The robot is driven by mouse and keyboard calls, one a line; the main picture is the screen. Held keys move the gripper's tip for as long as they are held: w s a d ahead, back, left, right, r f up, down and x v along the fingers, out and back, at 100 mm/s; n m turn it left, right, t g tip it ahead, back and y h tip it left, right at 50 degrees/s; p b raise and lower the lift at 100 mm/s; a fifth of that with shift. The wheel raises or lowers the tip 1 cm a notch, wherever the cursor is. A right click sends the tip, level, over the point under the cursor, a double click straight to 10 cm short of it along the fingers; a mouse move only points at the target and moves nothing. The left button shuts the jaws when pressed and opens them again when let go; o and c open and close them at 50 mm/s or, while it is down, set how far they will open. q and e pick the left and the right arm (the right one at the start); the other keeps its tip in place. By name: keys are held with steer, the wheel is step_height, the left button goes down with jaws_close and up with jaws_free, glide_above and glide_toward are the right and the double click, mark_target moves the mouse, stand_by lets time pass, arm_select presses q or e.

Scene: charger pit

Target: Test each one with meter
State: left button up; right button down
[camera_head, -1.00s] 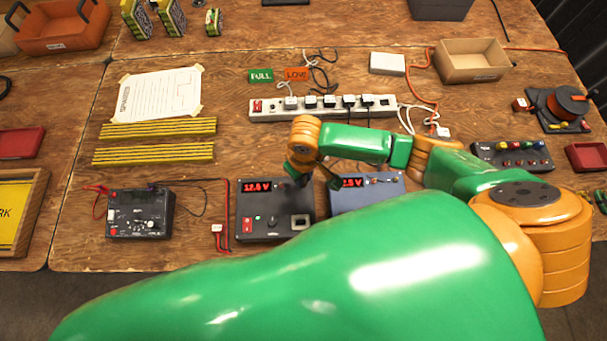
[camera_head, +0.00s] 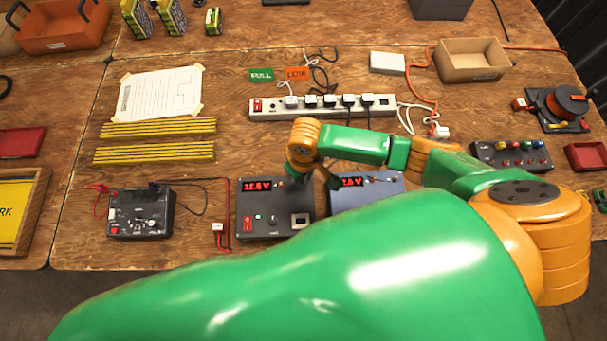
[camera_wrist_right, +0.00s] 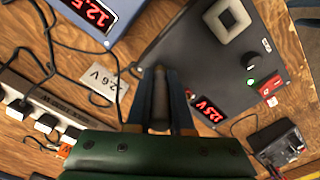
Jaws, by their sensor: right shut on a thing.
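My right gripper (camera_head: 312,182) is over the right part of the dark meter box (camera_head: 265,235), near its edge with the blue meter box (camera_head: 385,188). In the right wrist view, the gripper (camera_wrist_right: 160,112) is shut on a grey, rod-like piece (camera_wrist_right: 160,95), with the dark box's panel behind it. The dark box has a lit red display, a knob, a red switch and a pale square socket (camera_wrist_right: 230,18). The blue box (camera_wrist_right: 120,15) also has a lit red display and is partly hidden by my arm. My left gripper is out of view.
A black instrument with leads (camera_head: 140,212) stands left of the dark box. A power strip (camera_head: 325,106) with several plugs lies behind. Green FULL (camera_head: 261,75) and orange LOW (camera_head: 297,74) tags lie beyond it. A cardboard box (camera_head: 471,62) is at back right.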

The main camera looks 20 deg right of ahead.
steer(key=shift+c, duration=2)
jaws_free()
step_height(320, 180, up, 3)
steer(key=p, duration=0.3)
steer(key=shift+p, duration=0.3)
step_height(320, 180, up, 2)
steer(key=shift+r+p, duration=0.2)
steer(key=shift+p, duration=0.65)
steer(key=shift+r, duration=1.05)
